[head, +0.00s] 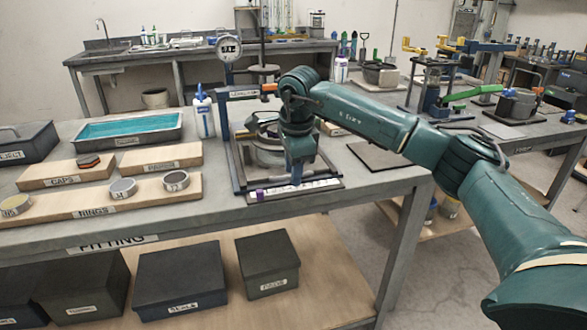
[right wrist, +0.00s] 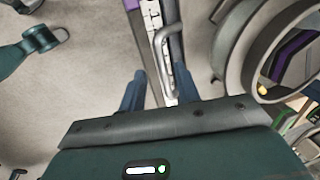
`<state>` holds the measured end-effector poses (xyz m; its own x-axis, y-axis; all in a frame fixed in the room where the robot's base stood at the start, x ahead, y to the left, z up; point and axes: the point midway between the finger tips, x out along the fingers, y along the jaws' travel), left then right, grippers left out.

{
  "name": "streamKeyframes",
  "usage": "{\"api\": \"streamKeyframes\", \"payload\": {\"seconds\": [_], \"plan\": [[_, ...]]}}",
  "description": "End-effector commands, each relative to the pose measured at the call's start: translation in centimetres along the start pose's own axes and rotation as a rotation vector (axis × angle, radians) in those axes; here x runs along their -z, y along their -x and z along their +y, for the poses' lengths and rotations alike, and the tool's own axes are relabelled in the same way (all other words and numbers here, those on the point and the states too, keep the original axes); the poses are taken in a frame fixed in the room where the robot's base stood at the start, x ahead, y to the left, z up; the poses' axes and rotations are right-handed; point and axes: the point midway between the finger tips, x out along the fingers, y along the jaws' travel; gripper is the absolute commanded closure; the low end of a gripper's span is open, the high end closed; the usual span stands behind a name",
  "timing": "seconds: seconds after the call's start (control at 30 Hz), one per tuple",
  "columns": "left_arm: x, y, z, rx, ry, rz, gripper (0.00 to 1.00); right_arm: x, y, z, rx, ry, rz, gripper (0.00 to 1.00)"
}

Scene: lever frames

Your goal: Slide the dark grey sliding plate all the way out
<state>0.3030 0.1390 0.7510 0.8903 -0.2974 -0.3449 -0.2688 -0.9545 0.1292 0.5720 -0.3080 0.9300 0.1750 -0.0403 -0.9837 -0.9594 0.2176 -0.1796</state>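A dark blue-grey lever frame (head: 238,165) stands at the right end of the near table, with a round metal part inside. A white labelled strip (head: 318,186) runs along its front base. My right gripper (head: 297,180) points down at this front edge. In the right wrist view its fingers (right wrist: 160,86) are apart, with a bent metal handle (right wrist: 162,48) and a pale strip (right wrist: 152,18) between and beyond them. I cannot tell whether they touch the handle. I cannot pick out the sliding plate for certain; the gripper and frame hide part of the area. My left gripper is not in view.
A flat dark mat (head: 388,154) lies right of the frame. A white bottle (head: 203,112) and a teal-filled tray (head: 128,131) stand to the left. Wooden boards with rings (head: 122,188) lie at the front left. The table's front edge is close to the frame.

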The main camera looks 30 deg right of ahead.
Motion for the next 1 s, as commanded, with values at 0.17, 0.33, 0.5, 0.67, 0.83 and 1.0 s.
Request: {"api": "streamKeyframes", "payload": {"seconds": [0.17,0.33,0.5,0.67,0.83,1.0], "plan": [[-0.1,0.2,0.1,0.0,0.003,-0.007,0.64,0.0,2.3,-0.1,0.004,0.0,-0.002,0.68],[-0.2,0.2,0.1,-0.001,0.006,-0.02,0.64,-0.1,6.2,-0.1,0.005,0.0,-0.003,0.68],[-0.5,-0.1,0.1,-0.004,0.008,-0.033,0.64,0.0,9.8,-0.1,0.003,0.001,-0.002,0.68],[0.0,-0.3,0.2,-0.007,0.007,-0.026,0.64,0.0,12.1,0.0,0.001,0.001,-0.001,0.68],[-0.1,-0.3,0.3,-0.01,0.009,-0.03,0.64,0.0,13.0,0.0,-0.002,0.0,0.0,0.68],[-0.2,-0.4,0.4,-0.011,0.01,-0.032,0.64,0.0,13.0,0.1,-0.002,0.0,0.0,0.68]]}}
